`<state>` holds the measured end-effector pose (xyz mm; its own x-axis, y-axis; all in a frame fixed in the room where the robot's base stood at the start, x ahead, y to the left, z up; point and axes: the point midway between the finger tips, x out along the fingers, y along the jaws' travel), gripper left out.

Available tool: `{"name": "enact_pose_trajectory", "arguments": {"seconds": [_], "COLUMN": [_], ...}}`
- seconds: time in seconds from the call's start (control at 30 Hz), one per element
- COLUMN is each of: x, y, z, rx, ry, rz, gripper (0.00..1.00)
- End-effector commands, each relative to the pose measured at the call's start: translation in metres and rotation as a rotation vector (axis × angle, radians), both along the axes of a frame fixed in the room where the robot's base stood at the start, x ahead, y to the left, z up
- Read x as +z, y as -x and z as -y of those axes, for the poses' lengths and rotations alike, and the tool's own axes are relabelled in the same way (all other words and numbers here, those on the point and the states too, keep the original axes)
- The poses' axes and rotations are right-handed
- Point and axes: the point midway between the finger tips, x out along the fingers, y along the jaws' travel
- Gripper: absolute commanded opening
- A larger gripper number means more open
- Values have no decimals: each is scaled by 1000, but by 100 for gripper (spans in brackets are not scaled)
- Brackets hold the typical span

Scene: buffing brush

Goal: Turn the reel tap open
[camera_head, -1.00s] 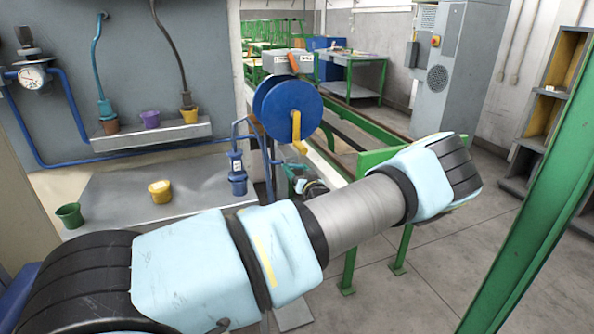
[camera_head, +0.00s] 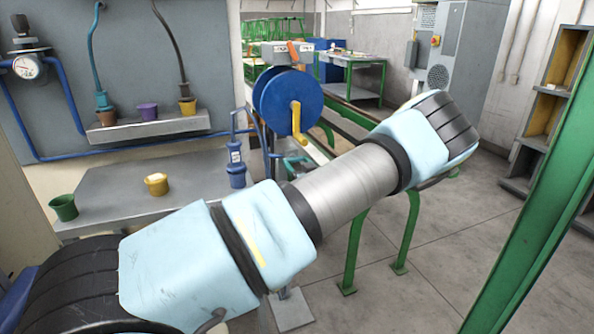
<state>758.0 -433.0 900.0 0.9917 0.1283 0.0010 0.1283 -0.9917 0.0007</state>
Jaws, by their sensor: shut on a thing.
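The blue hose reel (camera_head: 277,97) stands at the middle of the view, with a yellow crank (camera_head: 296,118) on its face. A teal fitting (camera_head: 292,163) shows low behind the reel, just above my arm. It is small and partly covered, and I cannot tell whether it is the tap or how its handle is turned. An orange lever (camera_head: 294,50) sits on a grey box above the reel. My arm crosses the foreground from lower left to right. My gripper is hidden behind it.
A grey bench (camera_head: 110,190) at left holds a green pot (camera_head: 63,208) and a yellow pot (camera_head: 157,185). A shelf (camera_head: 150,127) above holds several pots. A green post (camera_head: 540,190) stands close at right. Open floor (camera_head: 430,260) lies between.

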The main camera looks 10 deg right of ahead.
Motion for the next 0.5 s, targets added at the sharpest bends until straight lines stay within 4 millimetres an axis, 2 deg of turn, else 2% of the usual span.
{"name": "enact_pose_trajectory", "arguments": {"seconds": [0.33,0.37,0.5], "x": [0,0,0], "y": [0,0,0], "z": [0,0,0], "rx": [-1,-1,-1], "ry": [17,17,16], "rz": [1,1,1], "gripper": [17,76,92]}}
